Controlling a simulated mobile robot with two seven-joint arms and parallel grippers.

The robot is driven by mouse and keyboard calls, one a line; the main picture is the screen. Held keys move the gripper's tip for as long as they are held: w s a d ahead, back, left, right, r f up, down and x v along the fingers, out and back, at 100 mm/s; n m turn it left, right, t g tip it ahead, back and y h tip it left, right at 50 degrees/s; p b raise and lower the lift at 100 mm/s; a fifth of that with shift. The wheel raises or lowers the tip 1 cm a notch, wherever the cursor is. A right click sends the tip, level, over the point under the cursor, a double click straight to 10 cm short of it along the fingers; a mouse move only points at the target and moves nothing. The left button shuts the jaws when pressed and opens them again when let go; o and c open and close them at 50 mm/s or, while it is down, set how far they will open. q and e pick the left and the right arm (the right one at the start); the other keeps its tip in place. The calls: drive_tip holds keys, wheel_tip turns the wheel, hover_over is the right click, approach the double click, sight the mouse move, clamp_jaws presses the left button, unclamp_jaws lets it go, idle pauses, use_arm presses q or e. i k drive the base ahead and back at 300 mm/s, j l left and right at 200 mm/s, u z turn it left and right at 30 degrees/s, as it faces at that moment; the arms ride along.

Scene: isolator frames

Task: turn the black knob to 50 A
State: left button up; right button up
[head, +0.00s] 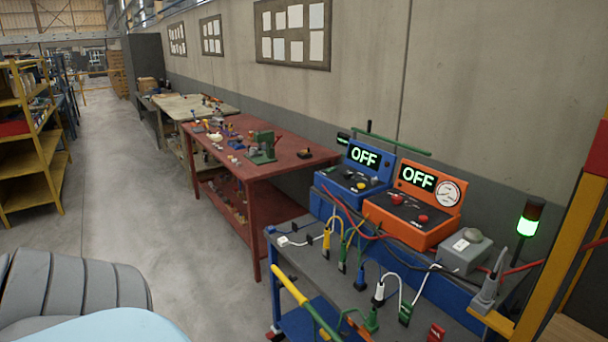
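An orange instrument (410,229) stands on the grey-topped bench at right. Its display (417,178) reads OFF, with a round white dial gauge (447,193) beside it. Scale marks are too small to read, so I cannot tell which black knob carries 50 A. Neither of my grippers is in view.
Cables and coloured clamps (379,292) lie across the bench (315,262) in front of the instruments. A grey box (465,250) and a lit green signal lamp (528,226) stand at right, near a yellow post (562,260).

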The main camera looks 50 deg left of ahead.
sight(347, 175)
drive_tip(key=u, duration=1.45)
drive_tip(key=i+j+z, duration=0.1)
drive_tip(key=i+j, duration=0.25)
drive_tip(key=i+j+z, duration=0.15)
drive_tip(key=i+j, duration=0.2)
drive_tip(key=i+j+z, duration=0.1)
drive_tip(key=i+j, duration=0.2)
drive_tip(key=i+j+z, duration=0.1)
drive_tip(key=i+j, duration=0.2)
drive_tip(key=j, duration=0.25)
drive_tip(key=i+j+z, duration=0.15)
drive_tip(key=i+j, duration=0.15)
drive_tip(key=j, duration=0.15)
drive_tip(key=i+j+z, duration=0.1)
drive_tip(key=i+j, duration=0.2)
drive_tip(key=j, duration=0.2)
